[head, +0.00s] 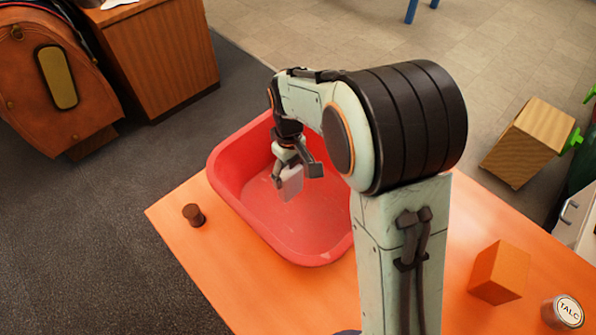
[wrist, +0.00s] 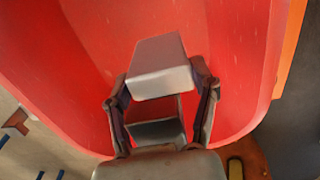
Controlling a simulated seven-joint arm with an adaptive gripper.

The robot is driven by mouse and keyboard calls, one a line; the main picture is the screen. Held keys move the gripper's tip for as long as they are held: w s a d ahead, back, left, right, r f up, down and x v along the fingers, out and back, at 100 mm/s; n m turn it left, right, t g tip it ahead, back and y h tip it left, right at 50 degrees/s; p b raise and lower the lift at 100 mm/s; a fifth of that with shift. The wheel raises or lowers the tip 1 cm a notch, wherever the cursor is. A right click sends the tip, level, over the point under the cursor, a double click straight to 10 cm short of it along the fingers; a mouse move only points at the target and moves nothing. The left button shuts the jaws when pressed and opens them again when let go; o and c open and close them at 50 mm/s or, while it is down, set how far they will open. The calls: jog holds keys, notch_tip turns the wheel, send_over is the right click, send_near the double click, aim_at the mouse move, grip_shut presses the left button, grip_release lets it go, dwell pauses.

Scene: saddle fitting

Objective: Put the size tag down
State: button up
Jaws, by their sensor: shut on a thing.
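My gripper (head: 293,170) points down over the red tub (head: 228,183), with its fingers closed on a pale grey block, which I take to be the size tag (head: 291,185). In the wrist view the tag (wrist: 160,68) sits between the two fingers (wrist: 160,90), with the red tub wall (wrist: 50,65) behind and around it. The tag hangs within the tub's outline. I cannot tell how high it is above the tub floor. No other object shows inside the visible part of the tub; my arm hides its right side.
The tub stands on an orange table (head: 180,228). A small brown cylinder (head: 193,215) is left of it. An orange block (head: 499,272) and a talc tin (head: 563,312) are at the right. The table's left front is bare. A brown saddle-like leather piece (head: 50,90) stands beyond the table.

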aim_at(290, 171)
notch_tip(290, 171, down, 9)
jog(key=shift+r, duration=0.1)
dwell(0.4)
jog(key=o, duration=1.2)
notch_tip(290, 171, up, 12)
jog(key=shift+r, duration=0.1)
jog(key=s+d+r+m, duration=0.2)
jog(key=s+d, duration=0.1)
jog(key=s, duration=0.4)
jog(key=s+d+r+m, duration=0.1)
jog(key=s+d+m, duration=0.2)
jog(key=s, duration=0.5)
jog(key=s+d+r+m, duration=0.2)
jog(key=s+d, duration=0.2)
jog(key=s, duration=0.3)
jog(key=shift+s+d+r+m+y, duration=0.3)
jog(key=shift+s+r+m+y, duration=0.05)
jog(key=shift+m+y, duration=0.05)
